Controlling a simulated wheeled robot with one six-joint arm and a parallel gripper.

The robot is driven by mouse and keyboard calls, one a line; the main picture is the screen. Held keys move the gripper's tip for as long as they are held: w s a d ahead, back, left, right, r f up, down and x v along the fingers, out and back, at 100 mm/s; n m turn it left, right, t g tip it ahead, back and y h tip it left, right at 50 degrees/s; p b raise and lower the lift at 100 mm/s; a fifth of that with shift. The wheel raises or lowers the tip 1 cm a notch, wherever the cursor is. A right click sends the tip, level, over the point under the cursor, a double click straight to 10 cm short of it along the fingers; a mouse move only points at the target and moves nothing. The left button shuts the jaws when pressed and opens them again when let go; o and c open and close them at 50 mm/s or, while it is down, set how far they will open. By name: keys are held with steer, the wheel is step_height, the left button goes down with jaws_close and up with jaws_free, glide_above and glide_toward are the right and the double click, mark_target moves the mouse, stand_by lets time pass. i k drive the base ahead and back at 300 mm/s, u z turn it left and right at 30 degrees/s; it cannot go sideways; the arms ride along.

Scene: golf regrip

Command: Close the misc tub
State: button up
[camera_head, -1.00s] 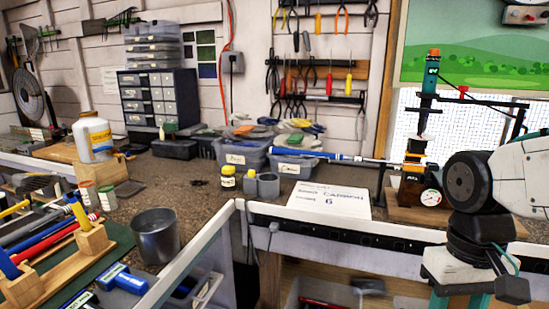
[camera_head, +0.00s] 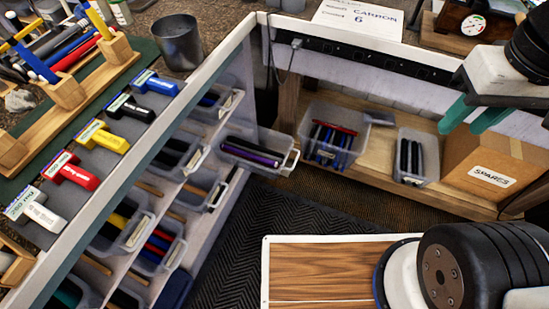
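A clear tub (camera_head: 234,148) with purple and black grips in it sticks out of the left rack into the open space. Its white handle (camera_head: 292,160) faces right. It stands out further than the other tubs in the rack. I cannot read a "misc" label on it, so I cannot confirm its name. My gripper (camera_head: 459,131) is at the upper right, with two teal fingers pointing down and apart. Nothing shows between them. It is well to the right of the pulled-out tub, over the low shelf in the picture.
Several other tubs sit in the rack (camera_head: 157,164). Two bins (camera_head: 340,170) (camera_head: 431,160) and a "SPARES" carton (camera_head: 480,200) stand on the low shelf (camera_head: 385,150). A dark mat (camera_head: 270,215) covers the floor. Putter heads and a metal cup (camera_head: 177,43) are on the bench.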

mark_target(236, 142)
steer(key=u, duration=1.85)
steer(key=k, duration=0.7)
steer(key=z, duration=1.1)
steer(key=i, duration=0.5)
